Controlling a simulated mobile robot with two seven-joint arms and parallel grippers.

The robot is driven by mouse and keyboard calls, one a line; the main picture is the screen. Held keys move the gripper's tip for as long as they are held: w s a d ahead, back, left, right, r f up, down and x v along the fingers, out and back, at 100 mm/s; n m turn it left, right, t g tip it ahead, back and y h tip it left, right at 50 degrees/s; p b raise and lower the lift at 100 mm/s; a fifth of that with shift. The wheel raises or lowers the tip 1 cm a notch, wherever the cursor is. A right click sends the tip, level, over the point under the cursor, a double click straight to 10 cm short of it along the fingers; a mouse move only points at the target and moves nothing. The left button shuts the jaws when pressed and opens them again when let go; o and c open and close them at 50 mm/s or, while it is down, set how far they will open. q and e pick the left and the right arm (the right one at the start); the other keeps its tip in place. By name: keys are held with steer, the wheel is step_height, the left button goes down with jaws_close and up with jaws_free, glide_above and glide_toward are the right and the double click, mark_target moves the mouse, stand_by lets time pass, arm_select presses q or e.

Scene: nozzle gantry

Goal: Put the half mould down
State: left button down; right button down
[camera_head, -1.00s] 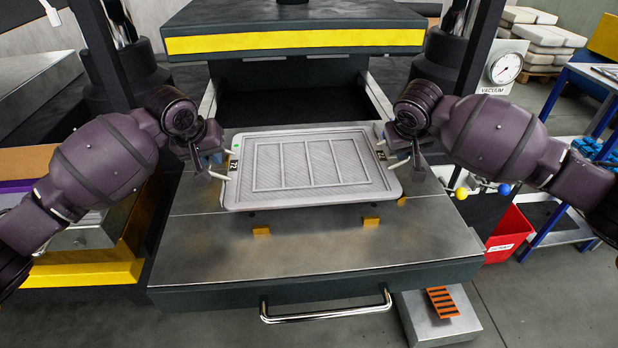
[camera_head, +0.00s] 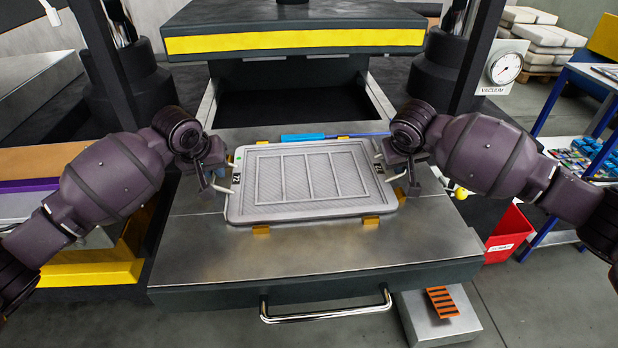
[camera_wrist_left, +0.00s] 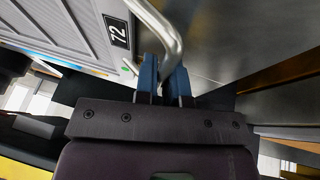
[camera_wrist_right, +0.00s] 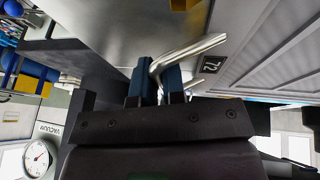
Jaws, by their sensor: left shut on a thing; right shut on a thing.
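The half mould (camera_head: 310,210) is a grey ribbed rectangular plate with a tag reading 72 at each end. It lies roughly level, low at the steel table (camera_head: 330,250), its edges beside small yellow blocks (camera_head: 261,230). I cannot tell whether it fully rests on the table. My left gripper (camera_head: 213,187) is shut on the bent metal handle at the left end, and this handle (camera_wrist_left: 165,30) shows between the blue fingers in the left wrist view. My right gripper (camera_head: 408,180) is shut on the right-end handle (camera_wrist_right: 200,48).
A blue-handled tool (camera_head: 303,137) lies behind the mould. The press head (camera_head: 290,42) with a yellow stripe stands behind and above. A pull bar (camera_head: 325,312) runs along the front edge. A red bin (camera_head: 508,235) stands at right. The table's front is clear.

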arm_select(q)
steer(key=shift+f, duration=0.15)
arm_select(e)
steer(key=shift+f, duration=0.1)
arm_select(q)
steer(key=c, duration=1.2)
jaws_free()
arm_select(e)
steer(key=c, duration=1.2)
jaws_free()
arm_select(q)
steer(key=v, duration=1.2)
arm_select(e)
steer(key=v, duration=1.2)
arm_select(q)
steer(key=shift+s+f, duration=0.1)
arm_select(e)
steer(key=shift+s+f, duration=0.1)
